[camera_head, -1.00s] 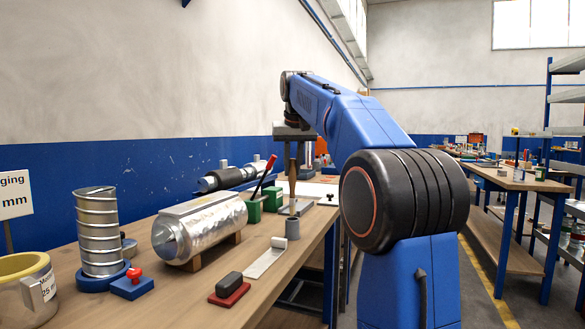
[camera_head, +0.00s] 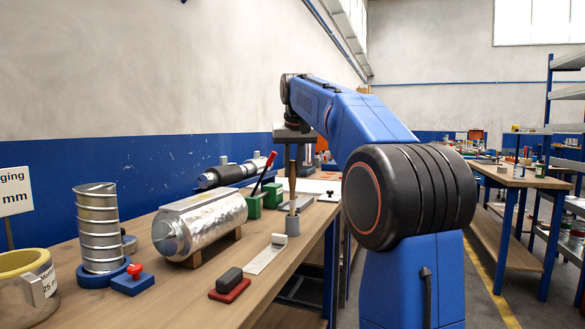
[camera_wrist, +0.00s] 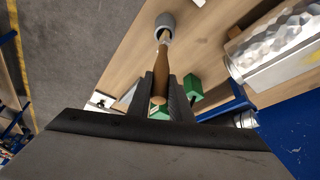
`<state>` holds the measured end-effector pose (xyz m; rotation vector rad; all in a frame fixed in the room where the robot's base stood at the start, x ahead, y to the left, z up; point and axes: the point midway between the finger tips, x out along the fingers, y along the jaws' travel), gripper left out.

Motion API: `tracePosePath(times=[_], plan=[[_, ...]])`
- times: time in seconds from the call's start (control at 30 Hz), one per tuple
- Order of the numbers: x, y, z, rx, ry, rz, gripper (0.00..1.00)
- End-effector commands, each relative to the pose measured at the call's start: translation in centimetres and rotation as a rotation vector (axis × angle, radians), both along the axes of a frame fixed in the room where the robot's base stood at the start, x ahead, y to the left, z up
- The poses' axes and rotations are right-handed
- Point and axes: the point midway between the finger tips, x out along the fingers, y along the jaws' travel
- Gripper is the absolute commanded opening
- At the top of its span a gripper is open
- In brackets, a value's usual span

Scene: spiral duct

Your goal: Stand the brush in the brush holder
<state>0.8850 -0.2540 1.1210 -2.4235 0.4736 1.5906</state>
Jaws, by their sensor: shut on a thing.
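The brush (camera_head: 292,190) has a brown handle and a pale tip. My gripper (camera_head: 292,170) is shut on its handle and holds it roughly upright, tip down. In the wrist view the brush (camera_wrist: 161,68) lies between the two dark fingers of my gripper (camera_wrist: 164,92). The brush holder (camera_head: 292,226) is a small grey cup near the table's front edge, directly below the brush. It also shows in the wrist view (camera_wrist: 166,20), where the tip overlaps its mouth. I cannot tell how far inside the tip is.
Left of the holder are a white strip (camera_head: 264,260), a red and black block (camera_head: 230,284) and a shiny foil-wrapped duct (camera_head: 205,222). Green blocks (camera_head: 272,194) stand close behind. A spiral duct (camera_head: 98,228) stands at far left.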

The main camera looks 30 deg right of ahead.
Motion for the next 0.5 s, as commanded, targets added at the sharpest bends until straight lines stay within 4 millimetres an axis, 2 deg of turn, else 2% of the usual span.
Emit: tracePosePath(times=[0.5], plan=[[0.0,-0.01,-1.07,0.0,0.0,0.0,0.0]])
